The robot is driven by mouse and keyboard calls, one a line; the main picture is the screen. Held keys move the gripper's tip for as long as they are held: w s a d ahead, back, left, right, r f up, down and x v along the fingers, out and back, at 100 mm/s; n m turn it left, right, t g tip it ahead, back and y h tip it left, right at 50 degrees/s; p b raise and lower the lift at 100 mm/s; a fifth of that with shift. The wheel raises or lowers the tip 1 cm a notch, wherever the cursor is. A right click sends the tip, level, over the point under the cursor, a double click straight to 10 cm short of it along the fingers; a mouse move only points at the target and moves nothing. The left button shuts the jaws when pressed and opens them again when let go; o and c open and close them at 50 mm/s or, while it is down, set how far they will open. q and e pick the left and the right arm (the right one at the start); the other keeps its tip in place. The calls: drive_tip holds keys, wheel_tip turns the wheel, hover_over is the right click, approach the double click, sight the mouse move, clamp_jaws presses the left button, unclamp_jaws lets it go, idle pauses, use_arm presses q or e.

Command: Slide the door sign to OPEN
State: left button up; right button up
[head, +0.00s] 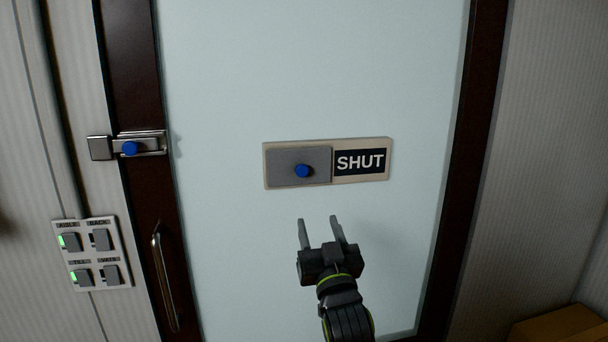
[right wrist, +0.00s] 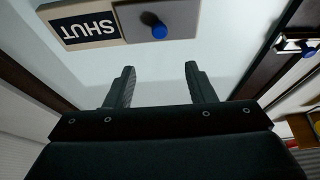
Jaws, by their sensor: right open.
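The door sign (head: 359,180) is a beige-framed plate on the pale glass of the door. Its right half shows the word SHUT in white on a dark ground. A grey slider panel (head: 285,170) with a blue knob (head: 303,171) covers the left half. My right gripper (head: 320,220) is open and empty, just below the sign and apart from it. In the right wrist view the sign (right wrist: 90,24) appears upside down, with the blue knob (right wrist: 159,30) beyond and between the open fingers (right wrist: 160,75). My left gripper is not in view.
A metal bolt (head: 140,145) with a blue knob is on the dark door frame at left. Below it are a switch panel (head: 94,253) with green lights and a vertical handle (head: 163,280). A cardboard box (head: 562,325) sits at lower right. The glass around the sign is clear.

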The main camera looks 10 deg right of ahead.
sight(303, 172)
drive_tip(key=p+x, duration=0.2)
drive_tip(key=x, duration=1.2)
drive_tip(key=shift+w, duration=0.1)
drive_tip(key=shift+x, duration=0.8)
drive_tip(key=shift+c, duration=0.3)
drive_tip(key=shift+f, duration=0.1)
clamp_jaws()
